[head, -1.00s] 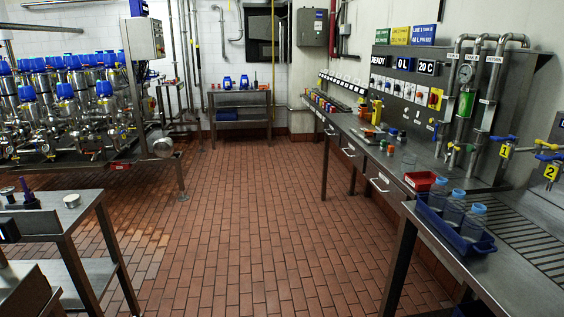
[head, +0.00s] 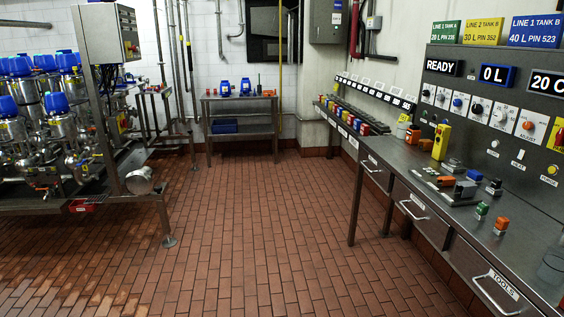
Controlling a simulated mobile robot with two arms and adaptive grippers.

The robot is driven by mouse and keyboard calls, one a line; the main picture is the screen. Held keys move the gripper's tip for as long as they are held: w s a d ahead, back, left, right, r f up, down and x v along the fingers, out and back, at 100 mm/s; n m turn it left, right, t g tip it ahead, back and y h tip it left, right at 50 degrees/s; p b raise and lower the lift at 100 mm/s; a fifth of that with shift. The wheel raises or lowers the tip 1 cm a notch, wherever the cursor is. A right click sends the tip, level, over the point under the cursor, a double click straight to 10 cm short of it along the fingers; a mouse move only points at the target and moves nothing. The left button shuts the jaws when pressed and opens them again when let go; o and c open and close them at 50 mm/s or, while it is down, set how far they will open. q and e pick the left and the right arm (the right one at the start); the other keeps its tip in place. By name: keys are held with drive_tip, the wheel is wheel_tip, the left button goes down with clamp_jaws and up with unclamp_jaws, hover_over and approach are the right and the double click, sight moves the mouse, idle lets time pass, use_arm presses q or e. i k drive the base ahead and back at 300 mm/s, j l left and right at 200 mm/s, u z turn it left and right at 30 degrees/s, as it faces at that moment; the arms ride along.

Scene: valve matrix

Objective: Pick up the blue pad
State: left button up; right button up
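I cannot tell for sure which thing is the blue pad. A small block with a blue top (head: 474,176) sits on the steel bench (head: 395,160) at the right, among other small coloured blocks. Neither of my grippers shows in the head view.
A control panel (head: 490,150) with knobs stands behind the right bench. Drawers with handles (head: 412,211) face the aisle. A valve rack with blue caps (head: 45,120) stands left, and a small table (head: 240,100) at the back. The brick floor (head: 260,230) between is clear.

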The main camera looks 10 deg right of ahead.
sight(474, 176)
drive_tip(key=i+z, duration=0.15)
drive_tip(key=i, duration=0.35)
drive_tip(key=i+j+z, duration=0.1)
drive_tip(key=i, duration=0.4)
drive_tip(key=i+j+z, duration=0.15)
drive_tip(key=i, duration=0.3)
drive_tip(key=i+j+z, duration=0.15)
drive_tip(key=i, duration=0.35)
drive_tip(key=i+j+z, duration=0.2)
drive_tip(key=i+z, duration=0.25)
drive_tip(key=i+j+z, duration=0.2)
drive_tip(key=z, duration=0.25)
drive_tip(key=i+j+z, duration=0.2)
drive_tip(key=j+z, duration=0.25)
drive_tip(key=i+j+z, duration=0.1)
drive_tip(key=j+z, duration=0.75)
drive_tip(key=j, duration=0.25)
drive_tip(key=i, duration=0.05)
